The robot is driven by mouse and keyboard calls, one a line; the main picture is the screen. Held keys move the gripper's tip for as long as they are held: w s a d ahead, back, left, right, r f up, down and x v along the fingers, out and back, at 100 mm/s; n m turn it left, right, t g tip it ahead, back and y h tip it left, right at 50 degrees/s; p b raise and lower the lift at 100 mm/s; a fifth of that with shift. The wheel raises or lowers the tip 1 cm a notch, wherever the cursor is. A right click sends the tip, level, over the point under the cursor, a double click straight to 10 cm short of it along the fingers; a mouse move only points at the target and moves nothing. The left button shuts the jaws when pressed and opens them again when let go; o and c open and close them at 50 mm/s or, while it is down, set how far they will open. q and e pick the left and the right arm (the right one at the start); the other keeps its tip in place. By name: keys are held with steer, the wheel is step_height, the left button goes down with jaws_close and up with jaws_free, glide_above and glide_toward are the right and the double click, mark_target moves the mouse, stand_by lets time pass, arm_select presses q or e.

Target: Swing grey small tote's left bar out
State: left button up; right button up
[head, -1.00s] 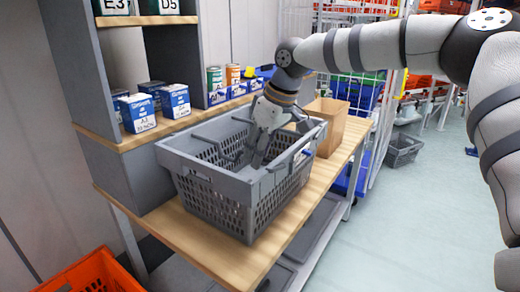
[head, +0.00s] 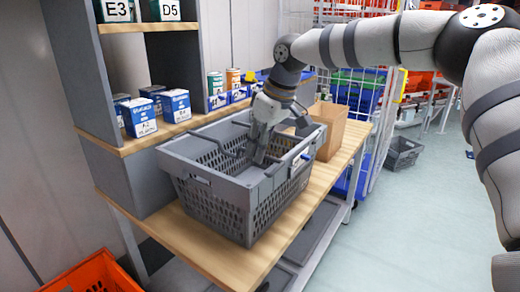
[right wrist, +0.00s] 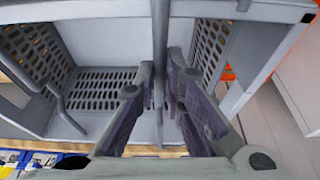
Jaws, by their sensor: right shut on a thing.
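The grey small tote (head: 245,215) stands on the wooden bench top, with perforated walls and grey swing bars at its top. My right gripper (head: 260,156) reaches down over the tote's opening. In the right wrist view my right gripper (right wrist: 160,92) is shut on a grey bar (right wrist: 160,40), which runs between its two fingers. This looks like the left bar, though the head view partly hides the grip. Another grey bar (right wrist: 66,105) shows at the left in the right wrist view, apart from the fingers. My left gripper is not in view.
A tan box (head: 330,128) stands on the bench just beyond the tote. Shelving with blue-and-white boxes (head: 139,115) rises at the left. An orange tote (head: 92,275) sits low at the front left. The floor to the right is open.

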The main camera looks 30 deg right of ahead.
steer(key=shift+s+a+r, duration=0.1)
steer(key=shift+a+r, duration=0.05)
steer(key=shift+r, duration=0.7)
steer(key=shift+a, duration=0.1)
steer(key=shift+f, duration=0.1)
steer(key=shift+s+a+r+p, duration=0.15)
steer(key=shift+a+r+p, duration=0.1)
steer(key=shift+r, duration=0.2)
steer(key=shift+s+a+r+p, duration=0.1)
steer(key=shift+a+r+p, duration=0.15)
steer(key=shift+r, duration=0.2)
steer(key=shift+a+f, duration=0.1)
steer(key=shift+a, duration=0.05)
